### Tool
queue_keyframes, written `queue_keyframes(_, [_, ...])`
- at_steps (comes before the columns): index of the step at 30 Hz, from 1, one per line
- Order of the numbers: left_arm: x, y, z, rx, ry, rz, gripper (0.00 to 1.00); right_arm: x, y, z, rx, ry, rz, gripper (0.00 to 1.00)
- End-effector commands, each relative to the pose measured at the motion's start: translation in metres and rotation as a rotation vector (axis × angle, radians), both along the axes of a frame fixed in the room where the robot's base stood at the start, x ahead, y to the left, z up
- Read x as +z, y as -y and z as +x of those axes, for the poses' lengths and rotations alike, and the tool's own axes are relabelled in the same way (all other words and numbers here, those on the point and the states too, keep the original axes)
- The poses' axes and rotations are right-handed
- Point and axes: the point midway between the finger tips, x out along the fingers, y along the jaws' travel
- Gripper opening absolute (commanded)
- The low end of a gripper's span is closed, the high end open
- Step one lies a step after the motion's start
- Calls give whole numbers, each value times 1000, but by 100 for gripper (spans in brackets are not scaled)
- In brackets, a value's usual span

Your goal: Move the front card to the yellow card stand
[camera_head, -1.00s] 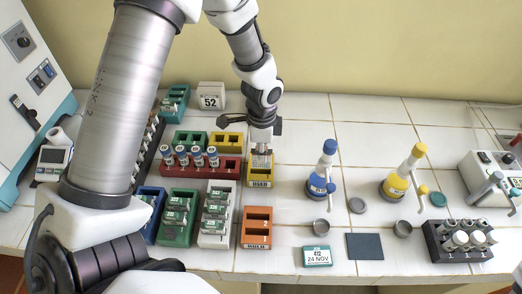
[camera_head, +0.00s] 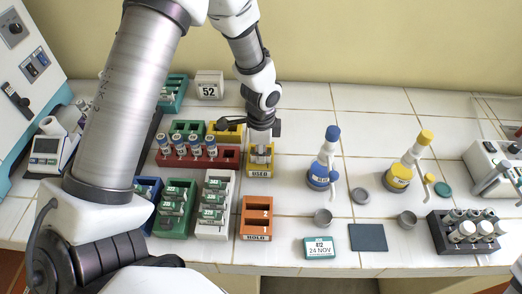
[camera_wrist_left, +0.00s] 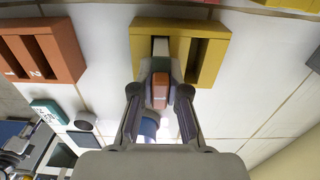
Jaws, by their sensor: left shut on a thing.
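The yellow card stand (camera_head: 269,174), labelled USED, stands on the tiled counter. My left gripper (camera_head: 261,149) points down over it, with its fingertips close above the stand. In the left wrist view the gripper (camera_wrist_left: 160,98) is shut on a narrow card (camera_wrist_left: 161,73) with a pale and an orange-red part. The card's far end lines up with a slot of the yellow stand (camera_wrist_left: 206,52); how deep it sits in the slot I cannot tell. My right gripper is not in view.
An orange stand labelled HOLD (camera_head: 256,220) is in front of the yellow one. A red vial rack (camera_head: 180,159), a white card rack (camera_head: 224,206) and a green one (camera_head: 177,230) are to the left. Blue (camera_head: 323,175) and yellow (camera_head: 398,177) bottles stand right.

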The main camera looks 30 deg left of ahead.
Motion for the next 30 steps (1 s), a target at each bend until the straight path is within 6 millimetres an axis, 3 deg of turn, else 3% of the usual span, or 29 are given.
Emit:
queue_keyframes(5, [0,0,0,0,1,1,0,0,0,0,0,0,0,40])
queue_keyframes(6, [0,0,0,0,1,1,17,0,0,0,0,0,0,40])
queue_keyframes(8, [0,0,0,0,0,0,38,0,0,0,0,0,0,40])
queue_keyframes(9, [0,0,0,0,0,0,43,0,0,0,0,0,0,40])
queue_keyframes(20, [7,0,1,0,2,1,43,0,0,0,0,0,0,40])
queue_keyframes(23, [24,0,2,-1,4,0,43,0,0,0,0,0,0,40])
queue_keyframes(30, [85,0,2,0,7,1,43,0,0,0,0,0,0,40])
